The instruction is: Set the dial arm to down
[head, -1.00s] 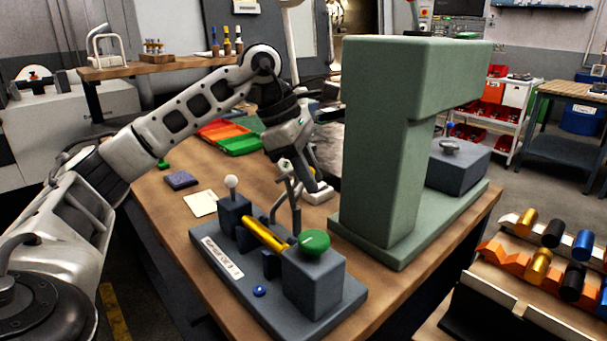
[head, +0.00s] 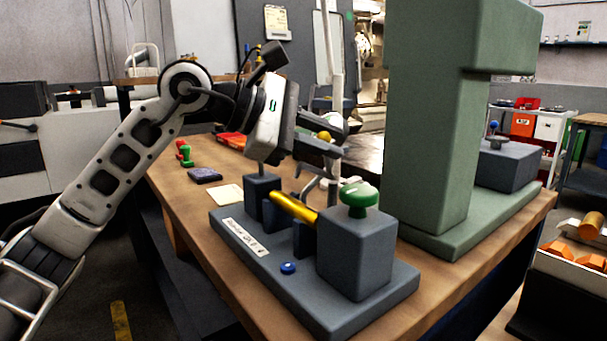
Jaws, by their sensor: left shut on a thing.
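The grey measuring fixture (head: 240,236) stands on the wooden bench with a white label on its front. A brass rod (head: 293,207) lies across its supports, and a green knob (head: 359,195) tops the block at its right. The slim grey dial arm (head: 335,168) rises behind the rod, its upper part partly hidden by my fingers. My left gripper (head: 326,153) reaches in above the fixture from the left and is shut at the dial arm; the exact contact is hard to see. A small yellow ball (head: 325,136) shows by the fingers. My right gripper is not in view.
A tall green column (head: 425,130) stands close behind and right of the fixture. A blue button (head: 288,267) is on the fixture's base. A pale card (head: 226,194) and a dark pad (head: 205,175) lie to the left on the bench.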

